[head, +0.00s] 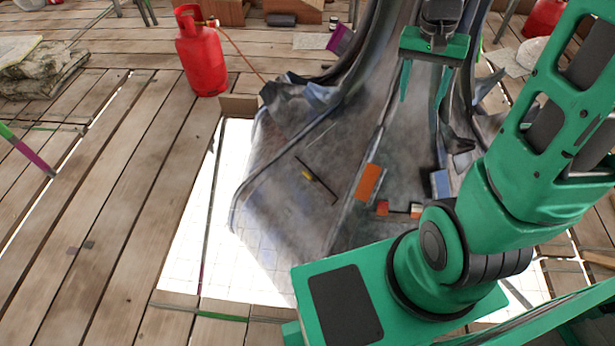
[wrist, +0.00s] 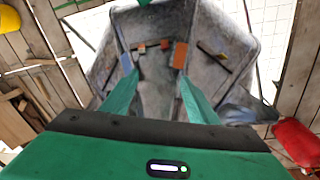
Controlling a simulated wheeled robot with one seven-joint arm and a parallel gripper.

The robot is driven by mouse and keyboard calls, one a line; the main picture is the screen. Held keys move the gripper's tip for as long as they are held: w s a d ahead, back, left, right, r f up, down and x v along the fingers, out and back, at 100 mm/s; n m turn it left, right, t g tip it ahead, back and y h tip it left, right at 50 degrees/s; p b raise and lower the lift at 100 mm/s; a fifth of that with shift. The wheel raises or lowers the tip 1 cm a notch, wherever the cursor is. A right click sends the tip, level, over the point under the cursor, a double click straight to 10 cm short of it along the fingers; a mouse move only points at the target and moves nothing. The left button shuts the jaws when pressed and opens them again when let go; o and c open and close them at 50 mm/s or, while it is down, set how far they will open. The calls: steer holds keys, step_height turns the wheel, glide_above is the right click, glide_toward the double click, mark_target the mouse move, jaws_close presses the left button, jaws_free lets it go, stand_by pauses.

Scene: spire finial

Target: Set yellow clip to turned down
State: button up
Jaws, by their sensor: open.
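The yellow clip (head: 308,176) is a small yellow piece on a thin dark bar lying slanted on the grey, stone-like spire surface (head: 290,205). In the wrist view the clip (wrist: 223,56) is a tiny spot on the dark bar at upper right; which way it is turned is too small to tell. My gripper (head: 421,98) is green, open and empty. It hangs above the far part of the grey surface, up and to the right of the clip and apart from it. In the wrist view its two fingers (wrist: 155,82) point toward the surface, with the clip to their right.
An orange block (head: 368,182), smaller orange pieces (head: 382,208) and a blue block (head: 440,184) sit on the grey surface. A bright opening (head: 190,250) borders it at left. A red gas cylinder (head: 201,60) with a hose stands behind. Plank floor at left is mostly clear.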

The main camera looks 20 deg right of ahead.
steer(key=w+a+f+m, duration=0.1)
steer(key=w+a+f, duration=0.2)
steer(key=w+f, duration=0.75)
steer(key=m+y, duration=0.1)
steer(key=m, duration=0.3)
glide_above(308, 175)
steer(key=f, duration=3.7)
steer(key=shift+w, duration=0.4)
step_height(308, 175, down, 10)
steer(key=shift+c, duration=0.6)
steer(key=shift+d, duration=0.1)
steer(key=c, duration=0.9)
